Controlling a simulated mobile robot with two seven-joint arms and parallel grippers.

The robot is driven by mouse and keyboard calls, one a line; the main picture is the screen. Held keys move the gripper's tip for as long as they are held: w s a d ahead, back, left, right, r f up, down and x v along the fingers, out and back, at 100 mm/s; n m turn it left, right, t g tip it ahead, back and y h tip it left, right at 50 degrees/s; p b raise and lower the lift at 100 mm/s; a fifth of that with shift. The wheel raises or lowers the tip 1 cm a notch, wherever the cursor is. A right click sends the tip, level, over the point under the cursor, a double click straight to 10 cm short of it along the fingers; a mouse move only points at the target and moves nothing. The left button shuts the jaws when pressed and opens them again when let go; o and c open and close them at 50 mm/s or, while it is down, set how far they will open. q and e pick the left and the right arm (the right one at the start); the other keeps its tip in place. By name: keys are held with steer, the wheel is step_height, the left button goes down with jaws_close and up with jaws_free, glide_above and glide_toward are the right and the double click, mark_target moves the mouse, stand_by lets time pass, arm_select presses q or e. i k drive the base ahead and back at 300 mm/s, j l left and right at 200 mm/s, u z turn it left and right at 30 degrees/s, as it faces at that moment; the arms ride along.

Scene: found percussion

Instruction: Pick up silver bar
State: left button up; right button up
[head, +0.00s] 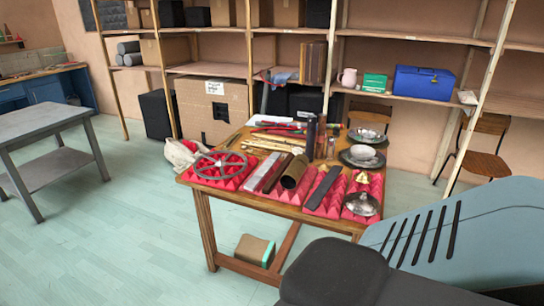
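A wooden table (209,219) stands in the middle of the head view, with red pyramid foam pads (222,183) along its near side. A darker grey flat bar (323,187) lies on the foam right of the tube. Neither gripper shows; only a blue-grey and black part of my body fills the lower right.
Metal bowls (361,203) and plates lie at the table's right side, with a small brass bell (358,176). Dark cylinders (311,137) stand upright behind the tube. A grey bench (62,119) stands at left. Floor between them is clear.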

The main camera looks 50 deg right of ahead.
mark_target(250, 185)
steer(key=i+l+z, duration=0.1)
steer(key=i+z, duration=0.2)
steer(key=i, duration=0.3)
steer(key=i+j+z, duration=0.1)
steer(key=i+z, duration=0.25)
steer(key=i, duration=0.3)
steer(key=i+u, duration=0.1)
steer(key=i, duration=0.95)
steer(key=i+l+u, duration=0.1)
steer(key=i, duration=0.95)
steer(key=z, duration=4.05)
